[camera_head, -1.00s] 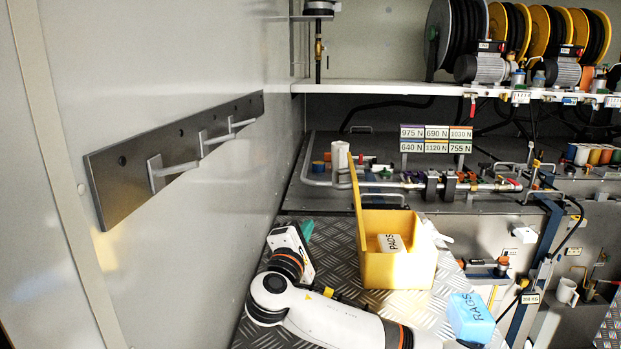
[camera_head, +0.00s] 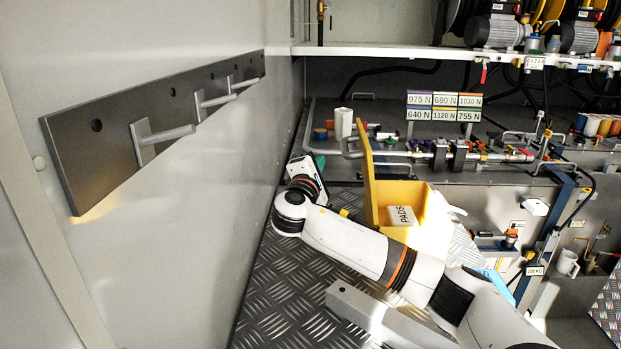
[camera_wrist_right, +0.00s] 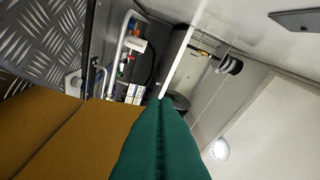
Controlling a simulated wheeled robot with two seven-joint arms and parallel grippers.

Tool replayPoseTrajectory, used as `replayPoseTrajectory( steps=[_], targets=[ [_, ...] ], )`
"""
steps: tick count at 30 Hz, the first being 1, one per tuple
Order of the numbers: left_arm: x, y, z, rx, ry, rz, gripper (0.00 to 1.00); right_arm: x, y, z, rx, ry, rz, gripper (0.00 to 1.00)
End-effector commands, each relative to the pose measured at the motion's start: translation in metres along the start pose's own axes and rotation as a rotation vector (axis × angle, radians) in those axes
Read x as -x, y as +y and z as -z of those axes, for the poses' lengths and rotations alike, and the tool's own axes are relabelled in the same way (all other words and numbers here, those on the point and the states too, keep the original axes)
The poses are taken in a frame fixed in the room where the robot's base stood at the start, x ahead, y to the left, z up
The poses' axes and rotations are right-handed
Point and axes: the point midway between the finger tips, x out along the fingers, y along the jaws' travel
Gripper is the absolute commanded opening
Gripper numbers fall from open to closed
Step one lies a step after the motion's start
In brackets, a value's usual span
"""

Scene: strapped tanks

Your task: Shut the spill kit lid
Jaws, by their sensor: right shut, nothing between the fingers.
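The spill kit is a yellow box (camera_head: 428,217) on the checker-plate deck, open at the top, with a white PADS pack (camera_head: 402,215) in it. Its yellow lid (camera_head: 367,176) stands up at the box's left side, roughly upright. My right arm crosses in front and hides the box's lower part. My right gripper (camera_head: 320,162) is left of the lid, partly hidden behind its own wrist. In the right wrist view its green fingers (camera_wrist_right: 160,135) are shut and empty, with the orange-brown lid (camera_wrist_right: 65,135) close beside them; touching cannot be told. My left gripper is not in view.
A grey wall with a hook rail (camera_head: 150,130) rises at left. A blue RAGS pack (camera_head: 497,283) is mostly hidden by my arm. Bare deck (camera_head: 285,295) lies front left.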

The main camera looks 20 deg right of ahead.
Motion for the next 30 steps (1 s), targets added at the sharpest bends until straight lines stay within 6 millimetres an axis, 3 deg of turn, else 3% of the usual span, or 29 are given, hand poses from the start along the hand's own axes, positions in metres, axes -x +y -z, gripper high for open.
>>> replayPoseTrajectory(
  steps=[3,9,22,30],
  targets=[
    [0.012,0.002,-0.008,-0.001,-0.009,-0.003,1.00,-0.004,-0.003,0.021,0.003,0.001,0.001,0.00],
    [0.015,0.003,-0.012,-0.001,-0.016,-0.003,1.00,-0.006,-0.001,0.033,0.001,-0.001,0.000,0.00],
    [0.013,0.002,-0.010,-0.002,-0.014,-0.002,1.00,-0.007,0.000,0.033,-0.007,-0.001,-0.003,0.00],
    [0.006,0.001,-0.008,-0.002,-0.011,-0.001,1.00,-0.016,-0.005,0.031,-0.106,0.001,-0.027,0.00]
  ],
)
